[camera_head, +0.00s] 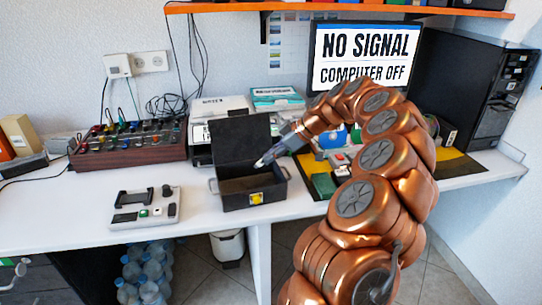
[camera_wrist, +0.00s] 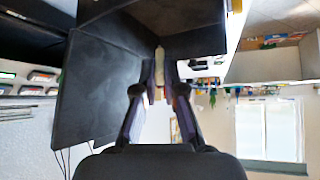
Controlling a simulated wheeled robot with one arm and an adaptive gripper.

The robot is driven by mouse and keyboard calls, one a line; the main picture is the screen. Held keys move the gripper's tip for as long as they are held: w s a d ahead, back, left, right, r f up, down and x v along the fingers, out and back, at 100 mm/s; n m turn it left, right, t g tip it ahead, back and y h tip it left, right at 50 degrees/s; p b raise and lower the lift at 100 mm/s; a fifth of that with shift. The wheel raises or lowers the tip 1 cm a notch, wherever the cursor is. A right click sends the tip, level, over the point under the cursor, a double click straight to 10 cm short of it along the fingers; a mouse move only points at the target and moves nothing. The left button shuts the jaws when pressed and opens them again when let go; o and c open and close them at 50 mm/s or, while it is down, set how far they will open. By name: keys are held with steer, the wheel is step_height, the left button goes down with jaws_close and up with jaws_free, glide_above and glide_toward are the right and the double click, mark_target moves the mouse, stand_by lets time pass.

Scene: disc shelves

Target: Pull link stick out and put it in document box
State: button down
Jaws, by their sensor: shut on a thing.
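The document box (camera_head: 235,201) is a black box with its lid (camera_head: 239,140) raised, on the white table in the head view. Its dark lid also shows large in the wrist view (camera_wrist: 95,100). My gripper (camera_head: 270,157) is at the right part of the box, just above its opening. In the wrist view my gripper (camera_wrist: 161,85) has its fingers close together on a small pale stick (camera_wrist: 159,62), which I take as the link stick. Its pale end (camera_head: 259,163) shows at the fingertips in the head view. Whether it touches the box is unclear.
A grey panel (camera_head: 145,207) with small buttons lies left of the box. A brown rack (camera_head: 128,145) of small items stands behind it. A monitor (camera_head: 365,55) reading "NO SIGNAL" and a black computer tower (camera_head: 470,95) stand at the right. The front left table is clear.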

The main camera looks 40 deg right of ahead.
steer(key=c, duration=1.2)
jaws_free()
steer(key=v, duration=1.2)
